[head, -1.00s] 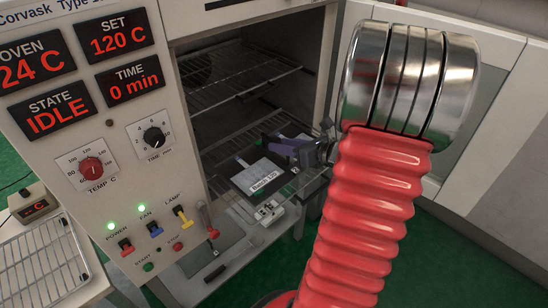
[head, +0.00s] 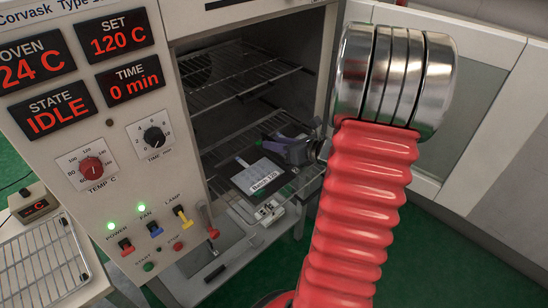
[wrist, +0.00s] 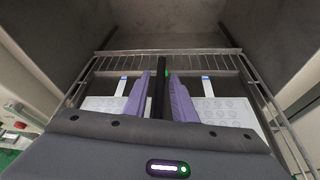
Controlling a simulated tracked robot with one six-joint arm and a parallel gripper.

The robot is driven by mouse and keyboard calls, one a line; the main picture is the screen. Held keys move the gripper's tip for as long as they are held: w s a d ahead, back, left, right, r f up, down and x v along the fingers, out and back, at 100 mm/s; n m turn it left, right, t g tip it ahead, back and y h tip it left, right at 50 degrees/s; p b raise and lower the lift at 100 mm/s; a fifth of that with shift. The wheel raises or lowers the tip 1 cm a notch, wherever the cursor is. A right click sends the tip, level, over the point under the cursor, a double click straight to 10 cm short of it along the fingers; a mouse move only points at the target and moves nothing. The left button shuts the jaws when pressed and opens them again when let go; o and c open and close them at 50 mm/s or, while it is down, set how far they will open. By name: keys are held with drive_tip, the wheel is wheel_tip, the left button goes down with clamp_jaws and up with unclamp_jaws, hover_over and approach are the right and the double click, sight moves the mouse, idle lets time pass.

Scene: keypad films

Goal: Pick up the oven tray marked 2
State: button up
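A dark tray (head: 243,180) with a white label reading roughly "Bench 120" lies at the oven's lower front; I cannot read a 2 on it. My gripper (head: 270,147) is over its far right part, partly hidden by my red arm. In the wrist view, the purple fingers of my gripper (wrist: 160,84) stand either side of an upright black bar (wrist: 159,98). They are very close to it; whether they press on it is unclear. Pale sheets with round marks (wrist: 106,104) (wrist: 224,108) lie to both sides, on or above the wire rack.
The oven holds wire shelves (head: 240,92) above the tray. Its control panel (head: 110,190) stands left and its open white door (head: 490,110) right. A small pale object (head: 270,209) sits just in front of the tray. Another wire rack (head: 40,265) is at lower left.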

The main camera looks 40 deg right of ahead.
clamp_jaws()
idle(1.1)
